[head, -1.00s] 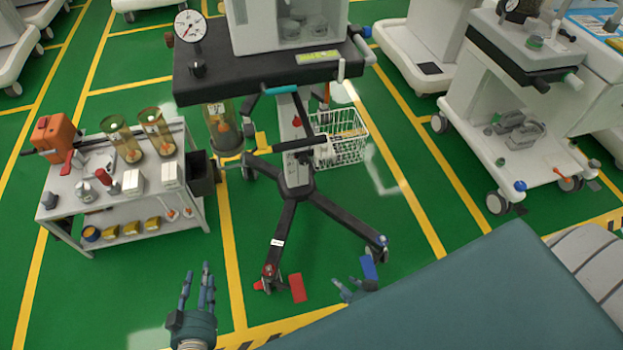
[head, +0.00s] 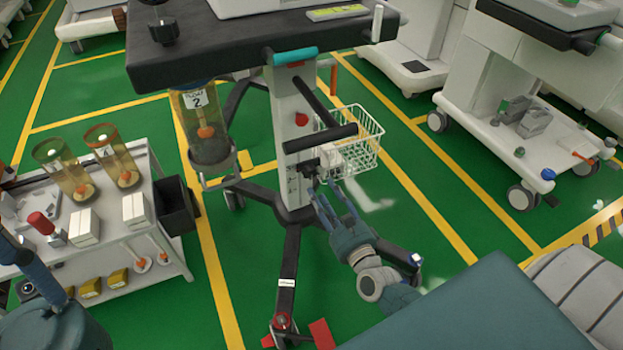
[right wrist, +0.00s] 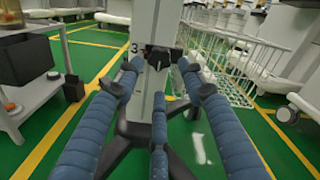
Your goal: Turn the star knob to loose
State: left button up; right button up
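The black star knob (head: 309,167) sits on the front of the cart's pale column, below a black horizontal handle. In the right wrist view the knob (right wrist: 158,57) is near the top centre, beside a "3" marking. My right gripper (head: 322,189) is just in front of and below the knob. Its blue fingers are spread, one to the left, one to the right and one below the knob; I see no clear contact. My left gripper (head: 35,270) is partly cut off at the lower left, near the side table, and its fingers are not clear.
A white wire basket (head: 352,140) hangs right behind the column. A clear canister (head: 205,125) hangs to the left. A side table (head: 150,235) with jars and boxes stands at the left. The cart's black legs (head: 290,260) spread below. A teal padded surface (head: 500,310) fills the lower right.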

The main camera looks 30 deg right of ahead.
aim_at(311, 175)
jog(key=w+b, duration=0.1)
jog(key=w, duration=0.6)
jog(key=shift+w+d+b, duration=0.2)
jog(key=shift+w+b, duration=0.15)
jog(key=shift+w, duration=0.05)
jog(key=shift+c, duration=0.5)
jog(key=c, duration=0.8)
